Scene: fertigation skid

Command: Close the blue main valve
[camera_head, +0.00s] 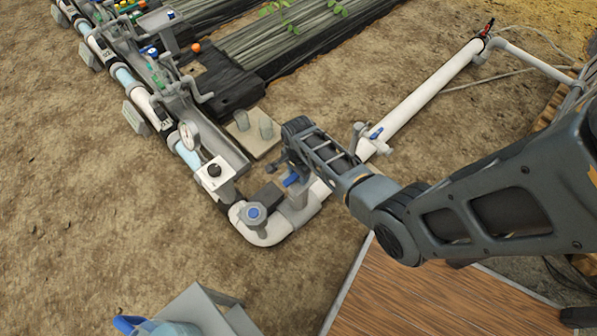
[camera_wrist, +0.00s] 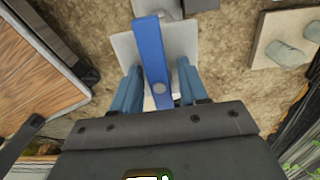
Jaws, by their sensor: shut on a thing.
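The blue main valve's lever handle (camera_head: 291,181) shows in the head view above a grey valve body (camera_head: 297,205) on the white pipe near its bend. Part of it is hidden by my arm. In the wrist view the long flat blue handle (camera_wrist: 149,45) runs up and down the picture between the two bluish fingers of my gripper (camera_wrist: 158,78). My gripper is shut on the handle. In the head view my gripper (camera_head: 286,168) reaches down to the valve from the right. The handle's exact angle to the pipe cannot be told.
A blue-capped grey fitting (camera_head: 255,214) sits at the pipe bend, and a pressure gauge (camera_head: 189,135) stands up the line. Another small blue-handled valve (camera_head: 376,133) is on the white pipe behind my wrist. A wooden deck (camera_head: 410,295) lies close at right. Bare soil is left.

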